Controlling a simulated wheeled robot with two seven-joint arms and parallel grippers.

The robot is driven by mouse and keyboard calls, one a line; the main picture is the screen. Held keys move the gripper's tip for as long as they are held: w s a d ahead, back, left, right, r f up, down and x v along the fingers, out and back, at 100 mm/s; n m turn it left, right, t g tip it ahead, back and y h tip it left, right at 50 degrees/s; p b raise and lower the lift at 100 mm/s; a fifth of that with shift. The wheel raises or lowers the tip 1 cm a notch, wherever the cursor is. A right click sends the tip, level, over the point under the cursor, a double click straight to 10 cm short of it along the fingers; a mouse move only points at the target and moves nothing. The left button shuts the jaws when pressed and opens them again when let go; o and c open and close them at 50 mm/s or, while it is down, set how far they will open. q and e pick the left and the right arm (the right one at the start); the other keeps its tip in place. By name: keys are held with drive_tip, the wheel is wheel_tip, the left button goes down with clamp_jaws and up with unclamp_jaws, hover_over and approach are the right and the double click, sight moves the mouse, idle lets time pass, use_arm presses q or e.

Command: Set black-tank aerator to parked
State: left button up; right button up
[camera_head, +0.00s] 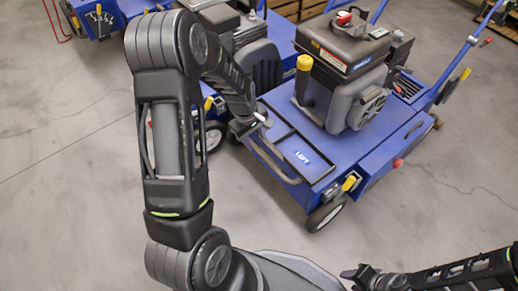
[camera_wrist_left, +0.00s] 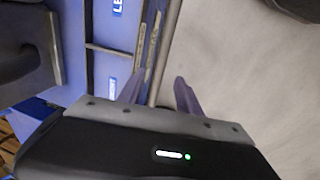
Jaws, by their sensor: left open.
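The nearest aerator (camera_head: 368,150) has a blue deck, a dark engine and a blackish tank (camera_head: 342,40) with a red cap. A yellow-tipped lever (camera_head: 349,183) sits at its front corner, and a red knob (camera_head: 398,163) on its side. My left gripper (camera_head: 262,118) is at the left front edge of this deck, by the grey front rail (camera_head: 272,158). In the left wrist view its fingers (camera_wrist_left: 158,92) are open, with the rail edge (camera_wrist_left: 165,50) showing between them; contact cannot be told. My right gripper (camera_head: 352,274) is low in the head view, away from the aerator; its jaw gap is unclear.
A second blue aerator (camera_head: 262,45) stands behind my left arm, partly hidden. A third (camera_head: 98,18) is at the upper left. A wooden pallet (camera_head: 300,8) lies at the back. Concrete floor (camera_head: 60,150) is clear at the left and the right front.

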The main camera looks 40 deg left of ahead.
sight(259, 151)
use_arm(q)
drive_tip(key=f+b, duration=0.1)
drive_tip(key=f, duration=0.2)
drive_tip(key=w+f+b, duration=0.1)
drive_tip(key=f, duration=0.2)
drive_tip(key=shift+w+d+f, duration=0.15)
drive_tip(key=shift+f, duration=0.25)
drive_tip(key=shift+c, duration=0.3)
clamp_jaws()
idle(0.7)
